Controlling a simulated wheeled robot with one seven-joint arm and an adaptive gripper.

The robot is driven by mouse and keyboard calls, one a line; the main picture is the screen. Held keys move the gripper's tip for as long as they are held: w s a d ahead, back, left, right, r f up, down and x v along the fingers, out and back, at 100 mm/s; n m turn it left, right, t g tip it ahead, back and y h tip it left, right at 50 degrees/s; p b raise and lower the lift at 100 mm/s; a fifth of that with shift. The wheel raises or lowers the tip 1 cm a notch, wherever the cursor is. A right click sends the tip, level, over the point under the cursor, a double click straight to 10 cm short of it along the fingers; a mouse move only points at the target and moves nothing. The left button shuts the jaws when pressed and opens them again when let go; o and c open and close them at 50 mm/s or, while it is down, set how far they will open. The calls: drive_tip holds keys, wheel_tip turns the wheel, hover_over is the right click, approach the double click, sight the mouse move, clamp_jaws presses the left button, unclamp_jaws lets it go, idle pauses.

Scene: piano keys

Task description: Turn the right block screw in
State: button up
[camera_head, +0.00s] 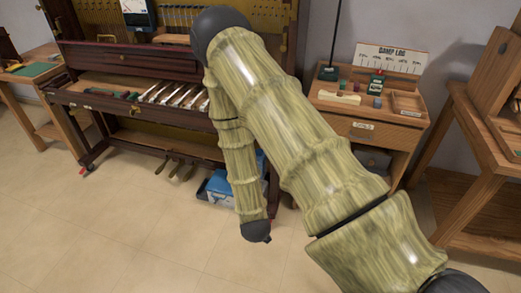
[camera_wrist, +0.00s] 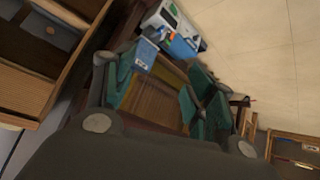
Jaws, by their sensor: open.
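The upright piano (camera_head: 110,112) stands at the left in the head view, its front open and part of its key row (camera_head: 175,95) showing. My arm crosses the piano's right end, so the right block and its screw are hidden there. I cannot make out the screw in the wrist view either. My gripper (camera_wrist: 162,88) shows in the wrist view with its two teal-padded fingers spread apart. Nothing is held between them. The gripper itself cannot be made out in the head view.
A blue box (camera_head: 218,188) lies on the floor by the piano pedals (camera_head: 180,170). Right of the piano stands a wooden side table (camera_head: 378,120) with small items and a tray (camera_head: 408,104). Another wooden bench (camera_head: 485,130) is at the far right. The tiled floor (camera_head: 130,225) in front is clear.

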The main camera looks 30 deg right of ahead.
drive_tip(key=w+d+r+m+t+h+b, duration=0.2)
drive_tip(key=w+d+b, duration=0.6)
drive_tip(key=w, duration=0.4)
drive_tip(key=w+d+r+m+t+h+b, duration=0.2)
drive_tip(key=w+d+r+m+h+b, duration=0.2)
drive_tip(key=w+d+r+h+b, duration=0.3)
drive_tip(key=w+d+r+b, duration=0.1)
drive_tip(key=w+d, duration=0.3)
drive_tip(key=w, duration=0.1)
drive_tip(key=shift+r, duration=0.25)
drive_tip(key=shift+w, duration=0.1)
drive_tip(key=shift+c, duration=0.5)
drive_tip(key=c, duration=1)
drive_tip(key=shift+o, duration=0.2)
drive_tip(key=shift+a, duration=0.1)
